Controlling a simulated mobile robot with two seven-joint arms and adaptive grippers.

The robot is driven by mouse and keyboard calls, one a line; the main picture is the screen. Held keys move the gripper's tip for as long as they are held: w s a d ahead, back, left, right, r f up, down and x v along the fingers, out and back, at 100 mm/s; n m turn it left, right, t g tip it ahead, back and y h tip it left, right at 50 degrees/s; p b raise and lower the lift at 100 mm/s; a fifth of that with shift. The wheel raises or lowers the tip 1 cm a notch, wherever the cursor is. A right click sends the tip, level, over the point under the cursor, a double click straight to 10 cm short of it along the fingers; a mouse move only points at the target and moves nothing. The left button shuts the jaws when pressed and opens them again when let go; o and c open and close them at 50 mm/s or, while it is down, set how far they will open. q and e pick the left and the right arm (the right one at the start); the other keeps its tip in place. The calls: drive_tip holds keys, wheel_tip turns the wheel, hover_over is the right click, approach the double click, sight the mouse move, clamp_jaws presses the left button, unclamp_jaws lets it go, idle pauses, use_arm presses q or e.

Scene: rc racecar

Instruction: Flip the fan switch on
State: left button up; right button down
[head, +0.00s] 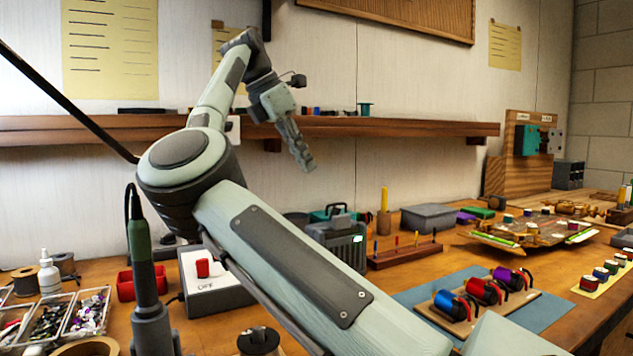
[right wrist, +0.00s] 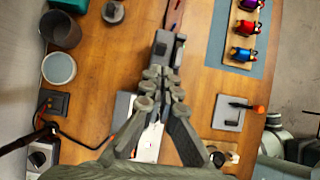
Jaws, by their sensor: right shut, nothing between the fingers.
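A switch box (head: 225,298) with a white top plate stands on the bench, left of centre in the head view. A red switch (head: 203,268) sits on the plate, above printed "OFF" lettering. My right gripper (head: 308,163) is shut and empty, pointing down, above and to the right of the box in the picture. In the right wrist view its closed fingers (right wrist: 168,75) point at the dark toolbox. There a white plate (right wrist: 149,143) shows partly between the finger links; the red switch cannot be made out. My left gripper is not in view.
A grey toolbox (head: 345,240) stands right of the switch box. A soldering iron (head: 145,270) stands to its left, near a red tray (head: 128,284). Small motors (head: 482,290) lie on a blue mat. A wooden shelf (head: 430,128) runs along the wall behind my arm.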

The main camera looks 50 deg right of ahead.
drive_tip(key=shift+v, duration=1.95)
